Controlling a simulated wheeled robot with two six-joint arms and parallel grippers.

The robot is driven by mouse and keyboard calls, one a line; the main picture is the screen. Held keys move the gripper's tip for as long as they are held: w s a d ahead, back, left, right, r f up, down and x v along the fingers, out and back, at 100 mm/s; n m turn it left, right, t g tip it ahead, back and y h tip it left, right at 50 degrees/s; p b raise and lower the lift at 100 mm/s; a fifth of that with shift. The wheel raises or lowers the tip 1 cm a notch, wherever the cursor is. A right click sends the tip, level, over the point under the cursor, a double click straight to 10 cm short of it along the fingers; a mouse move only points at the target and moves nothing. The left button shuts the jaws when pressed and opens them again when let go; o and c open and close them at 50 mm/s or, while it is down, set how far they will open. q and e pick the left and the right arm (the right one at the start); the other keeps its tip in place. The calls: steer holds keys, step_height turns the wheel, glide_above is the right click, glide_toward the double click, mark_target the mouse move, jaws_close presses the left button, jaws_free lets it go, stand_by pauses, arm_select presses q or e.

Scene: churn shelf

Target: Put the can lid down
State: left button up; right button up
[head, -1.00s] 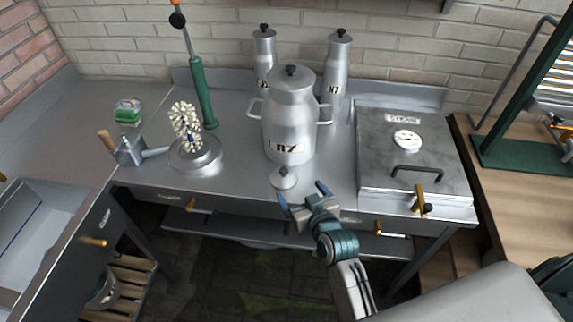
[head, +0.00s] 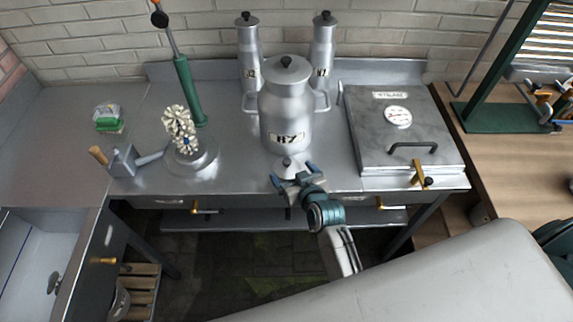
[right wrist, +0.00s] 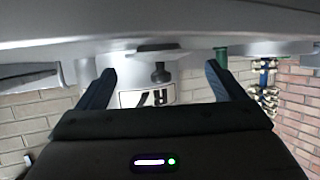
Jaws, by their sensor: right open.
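A small grey can lid (head: 289,164) with a dark knob lies on the steel counter, just in front of the large milk can marked R7 (head: 288,112). The big can has its own lid on. My right gripper (head: 293,174) is open at the counter's front edge, its fingers reaching to either side of the small lid. In the right wrist view, which is upside down, the small lid (right wrist: 150,54) and its knob show between the open fingers (right wrist: 159,72), apart from both. My left gripper is out of view.
Two slim cans (head: 248,55) (head: 322,50) stand behind the big can.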

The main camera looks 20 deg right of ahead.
mark_target(287, 166)
steer(key=shift+w+a+r+p, duration=0.15)
steer(key=shift+w+p, duration=0.6)
steer(key=shift+w, duration=0.4)
steer(key=shift+x, duration=1.05)
steer(key=shift+w+f, duration=0.15)
steer(key=shift+f, duration=0.15)
steer(key=shift+c, duration=0.2)
steer(key=c, duration=0.9)
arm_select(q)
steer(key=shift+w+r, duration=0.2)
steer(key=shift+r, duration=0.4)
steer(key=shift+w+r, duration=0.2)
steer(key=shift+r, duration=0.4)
arm_select(e)
steer(key=shift+c, duration=0.4)
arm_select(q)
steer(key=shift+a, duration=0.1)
arm_select(e)
steer(key=shift+c, duration=0.4)
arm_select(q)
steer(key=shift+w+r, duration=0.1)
